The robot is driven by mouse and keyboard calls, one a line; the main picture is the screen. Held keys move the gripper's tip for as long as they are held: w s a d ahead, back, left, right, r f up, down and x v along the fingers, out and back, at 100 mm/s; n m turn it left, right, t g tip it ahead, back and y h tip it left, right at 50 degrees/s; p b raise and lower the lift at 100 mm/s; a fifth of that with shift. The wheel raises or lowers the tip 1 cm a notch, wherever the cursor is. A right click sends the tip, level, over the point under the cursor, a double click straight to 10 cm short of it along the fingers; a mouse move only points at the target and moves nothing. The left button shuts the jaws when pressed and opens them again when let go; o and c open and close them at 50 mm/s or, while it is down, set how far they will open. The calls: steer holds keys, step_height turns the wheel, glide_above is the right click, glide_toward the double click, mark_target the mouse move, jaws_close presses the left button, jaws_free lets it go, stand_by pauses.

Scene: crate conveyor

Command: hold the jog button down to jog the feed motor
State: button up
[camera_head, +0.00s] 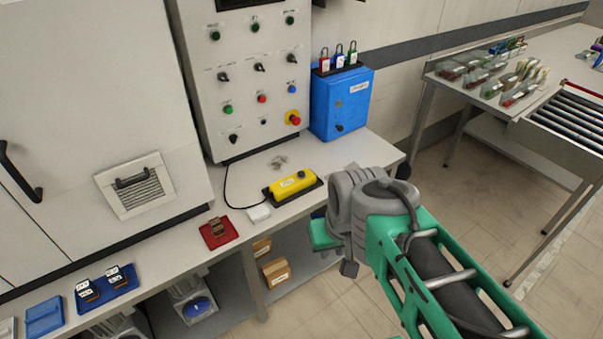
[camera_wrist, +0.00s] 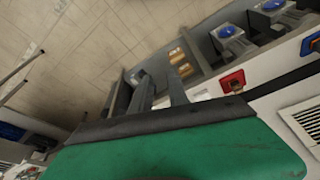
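The control panel (camera_head: 245,75) stands upright at the back of the counter. It carries a green button (camera_head: 228,109), a red button (camera_head: 262,99) and a blue button (camera_head: 291,89) in one row, with switches above and below. The labels are too small to read, so I cannot tell which is the jog button. A yellow box (camera_head: 293,183) with a black knob lies on the counter, wired by a black cable. My gripper (camera_wrist: 158,82) shows two grey fingers with a gap between them, empty. It is in front of the counter, well away from the panel; the head view mostly hides its fingers.
A red emergency stop (camera_head: 293,118) sits low on the panel. A blue box (camera_head: 340,104) with padlocks adjoins it. A red tray (camera_head: 218,233) and a blue tray (camera_head: 107,288) lie on the counter. A roller table (camera_head: 575,115) stands right, with open floor before it.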

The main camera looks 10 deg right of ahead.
jaws_close()
stand_by(1.4)
